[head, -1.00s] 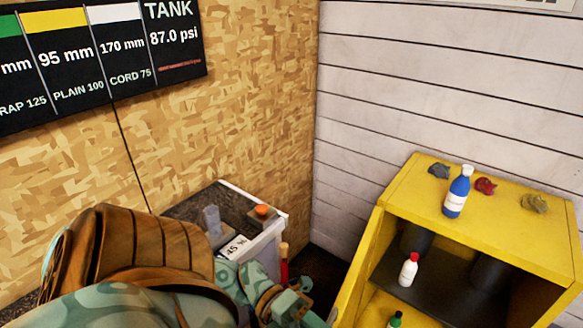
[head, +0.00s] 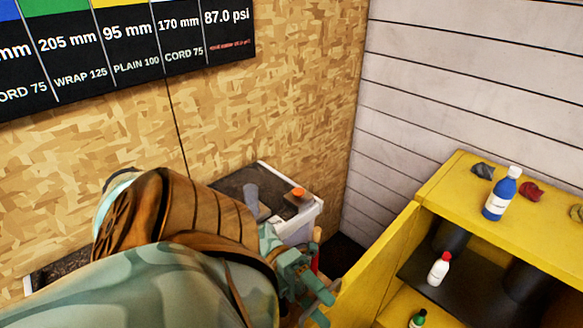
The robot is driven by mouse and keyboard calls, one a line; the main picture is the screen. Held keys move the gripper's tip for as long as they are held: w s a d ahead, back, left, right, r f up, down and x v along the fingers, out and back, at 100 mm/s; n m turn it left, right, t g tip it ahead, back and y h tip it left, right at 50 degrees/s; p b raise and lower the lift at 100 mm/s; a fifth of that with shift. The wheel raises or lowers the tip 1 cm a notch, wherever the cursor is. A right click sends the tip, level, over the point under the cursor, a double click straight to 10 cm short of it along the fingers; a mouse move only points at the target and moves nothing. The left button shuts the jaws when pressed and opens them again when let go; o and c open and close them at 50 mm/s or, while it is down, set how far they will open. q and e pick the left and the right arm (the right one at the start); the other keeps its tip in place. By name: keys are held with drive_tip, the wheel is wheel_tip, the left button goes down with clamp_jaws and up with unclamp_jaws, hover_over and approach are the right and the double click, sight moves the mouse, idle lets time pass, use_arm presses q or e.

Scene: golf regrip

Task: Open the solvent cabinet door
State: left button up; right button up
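The yellow solvent cabinet (head: 445,190) stands at the right, with its front open and its dark shelf visible. Its yellow door (head: 375,270) stands swung out on the left side of the opening; its lower part is cut off by the picture's bottom edge. Inside are a white bottle with a red cap (head: 438,270) and a green-capped bottle (head: 418,319). My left gripper (head: 318,300) is at the door's outer left edge, close to it; I cannot tell whether it touches. Its fingers are small and partly hidden, so its opening is unclear. My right gripper is out of view.
A white-edged bench (head: 310,218) with an orange-capped item (head: 298,192) stands behind my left forearm. Wooden and white walls close off the back.

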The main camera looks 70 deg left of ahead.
use_arm(q)
drive_tip(key=shift+w+a, duration=0.2)
drive_tip(key=shift+a, duration=1.2)
drive_tip(key=shift+c, duration=0.8)
drive_tip(key=shift+f+b+v, duration=0.2)
drive_tip(key=shift+b+v, duration=0.1)
drive_tip(key=shift+v, duration=0.8)
drive_tip(key=shift+c, duration=1.1)
drive_tip(key=shift+f+v, duration=0.2)
drive_tip(key=shift+v, duration=0.65)
drive_tip(key=shift+c, duration=1.3)
drive_tip(key=v, duration=0.1)
drive_tip(key=b+v, duration=0.1)
drive_tip(key=v, duration=0.1)
drive_tip(key=shift+a+f, duration=0.3)
drive_tip(key=shift+f, duration=0.1)
drive_tip(key=shift+r, duration=0.1)
